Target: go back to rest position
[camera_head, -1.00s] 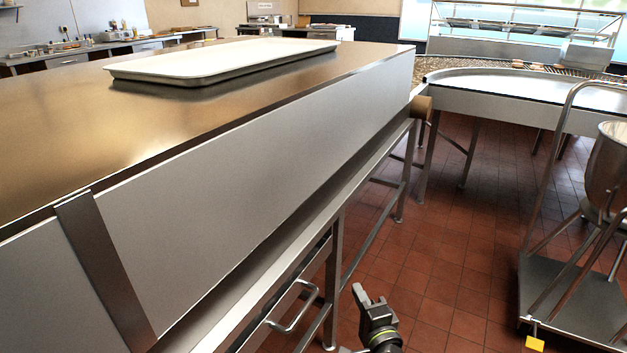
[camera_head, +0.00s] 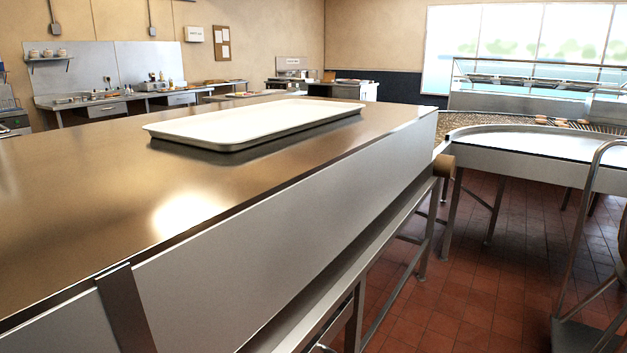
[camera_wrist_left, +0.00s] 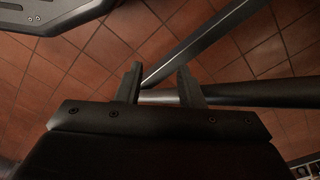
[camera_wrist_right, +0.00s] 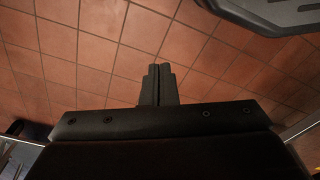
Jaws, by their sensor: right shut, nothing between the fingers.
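My left gripper (camera_wrist_left: 160,84) shows in the left wrist view with its two fingers apart and nothing between them. Metal bars (camera_wrist_left: 225,97) of a frame pass below or behind its fingertips, over the tiled floor. My right gripper (camera_wrist_right: 158,72) shows in the right wrist view with its fingers together and nothing held. It points at bare red floor tiles (camera_wrist_right: 100,55). Neither gripper shows in the head view now.
A steel counter (camera_head: 90,190) with a white tray (camera_head: 250,124) fills the left and middle of the head view. A curved conveyor table (camera_head: 540,145) stands at right, and a cart's rail (camera_head: 575,240) at the right edge. Red floor (camera_head: 470,270) lies between.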

